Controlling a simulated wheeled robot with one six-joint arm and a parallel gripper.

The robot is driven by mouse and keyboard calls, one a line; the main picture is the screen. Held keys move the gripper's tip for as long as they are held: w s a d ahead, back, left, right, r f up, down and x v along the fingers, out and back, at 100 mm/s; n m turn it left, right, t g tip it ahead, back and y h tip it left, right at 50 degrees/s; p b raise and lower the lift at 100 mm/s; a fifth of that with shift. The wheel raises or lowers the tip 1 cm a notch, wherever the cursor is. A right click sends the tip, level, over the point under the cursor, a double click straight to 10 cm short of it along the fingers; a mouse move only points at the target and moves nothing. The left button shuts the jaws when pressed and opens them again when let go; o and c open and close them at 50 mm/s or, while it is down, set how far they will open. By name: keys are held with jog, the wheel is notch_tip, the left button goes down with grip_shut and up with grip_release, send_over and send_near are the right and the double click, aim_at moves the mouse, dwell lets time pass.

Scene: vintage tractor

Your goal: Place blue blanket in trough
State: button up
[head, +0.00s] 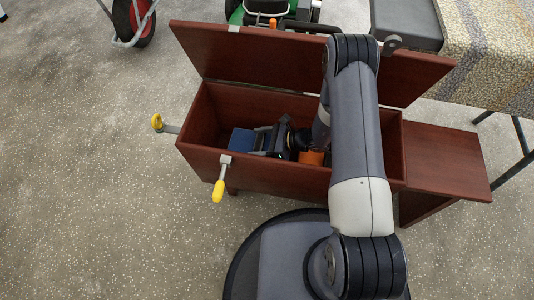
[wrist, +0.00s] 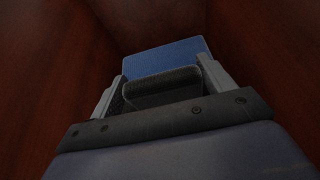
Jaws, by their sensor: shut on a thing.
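The blue blanket (head: 241,140) shows as a small flat blue piece inside the trough, near its left end. The trough (head: 270,179) is a red-brown wooden box with its lid raised at the back. My gripper (head: 257,140) is down inside the trough, pointing left, and is shut on the blanket. In the wrist view the blue blanket (wrist: 166,56) sticks out beyond the two pale fingers of my gripper (wrist: 163,75). A dark grey block between the fingers hides its near part. I cannot tell whether the blanket touches the trough floor.
Yellow-handled levers (head: 218,190) stick out at the trough's left end and front. An orange thing (head: 311,158) shows beside my wrist. A brown side shelf (head: 445,165) adjoins the right. A patterned table (head: 490,50) stands back right, a red wheel (head: 135,15) back left. The left floor is clear.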

aim_at(264, 150)
jog(key=shift+f+b, duration=0.75)
jog(key=shift+f, duration=1.8)
jog(key=shift+f, duration=0.2)
jog(key=o, duration=1.8)
jog(key=shift+r, duration=0.1)
